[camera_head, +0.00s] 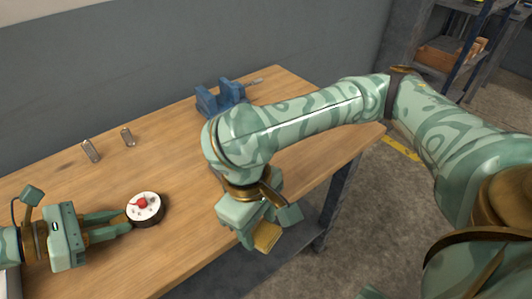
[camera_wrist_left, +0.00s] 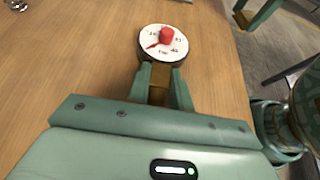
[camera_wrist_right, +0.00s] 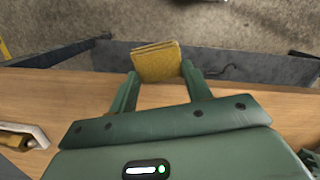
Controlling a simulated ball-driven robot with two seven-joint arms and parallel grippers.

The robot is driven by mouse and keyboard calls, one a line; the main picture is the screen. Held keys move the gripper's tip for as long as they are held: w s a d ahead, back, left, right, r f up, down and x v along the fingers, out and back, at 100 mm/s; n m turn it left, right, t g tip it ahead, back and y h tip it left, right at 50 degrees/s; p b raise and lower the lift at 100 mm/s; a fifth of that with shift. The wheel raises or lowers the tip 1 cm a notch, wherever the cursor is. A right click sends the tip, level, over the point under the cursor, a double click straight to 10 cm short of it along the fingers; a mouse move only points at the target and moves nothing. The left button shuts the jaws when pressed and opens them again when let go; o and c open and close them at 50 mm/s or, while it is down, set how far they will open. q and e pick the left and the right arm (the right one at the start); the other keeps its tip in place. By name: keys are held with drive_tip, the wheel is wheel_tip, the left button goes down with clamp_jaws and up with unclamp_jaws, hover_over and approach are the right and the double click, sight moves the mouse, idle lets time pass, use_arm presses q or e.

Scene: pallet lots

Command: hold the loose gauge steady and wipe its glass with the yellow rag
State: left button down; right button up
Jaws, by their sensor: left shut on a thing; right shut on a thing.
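The gauge (camera_head: 144,206) is a round dial with a white face, dark rim and red centre, lying on the wooden table. It also shows in the left wrist view (camera_wrist_left: 163,43). My left gripper (camera_head: 124,222) reaches it from the left and is shut on its near side. The yellow rag (camera_head: 267,237) is folded into a small pad. My right gripper (camera_wrist_right: 157,75) is shut on the rag, near the table's front edge and to the right of the gauge. The rag shows whole in the right wrist view (camera_wrist_right: 157,62). The rag and gauge are apart.
A blue vise (camera_head: 221,97) stands at the table's back edge. Two small metal cylinders stand at the back left, one (camera_head: 90,151) left of the other (camera_head: 127,137). A shelf unit with a wooden box (camera_head: 447,54) is at the far right. The table between gauge and vise is clear.

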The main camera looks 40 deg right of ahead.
sight(151, 212)
drive_tip(key=w+a+r+n, duration=0.1)
drive_tip(key=w+a, duration=0.1)
drive_tip(key=w, duration=0.1)
drive_tip(key=w+a+r, duration=0.1)
drive_tip(key=w+a, duration=0.1)
drive_tip(key=w, duration=0.1)
drive_tip(key=w+a+r+n, duration=0.1)
drive_tip(key=w+a+r, duration=0.1)
drive_tip(key=w, duration=0.1)
drive_tip(key=shift+w+a+n+t, duration=0.25)
drive_tip(key=shift+a+n+t, duration=0.05)
drive_tip(key=shift+a+t, duration=0.1)
drive_tip(key=w+a+r, duration=0.1)
drive_tip(key=w+a, duration=0.1)
drive_tip(key=w+a+r+n, duration=0.1)
drive_tip(key=w+a+r, duration=0.1)
drive_tip(key=w+a+r+n, duration=0.1)
drive_tip(key=w+a, duration=0.1)
drive_tip(key=shift+w+a+r+t, duration=0.1)
drive_tip(key=shift+a+r+t, duration=0.1)
drive_tip(key=shift+a+t, duration=0.15)
drive_tip(key=shift+f, duration=2.45)
drive_tip(key=shift+f, duration=0.4)
drive_tip(key=shift+d, duration=0.15)
drive_tip(key=shift+w+d, duration=0.25)
drive_tip(key=shift+d, duration=0.05)
drive_tip(key=shift+s+a, duration=0.65)
drive_tip(key=shift+a, duration=0.1)
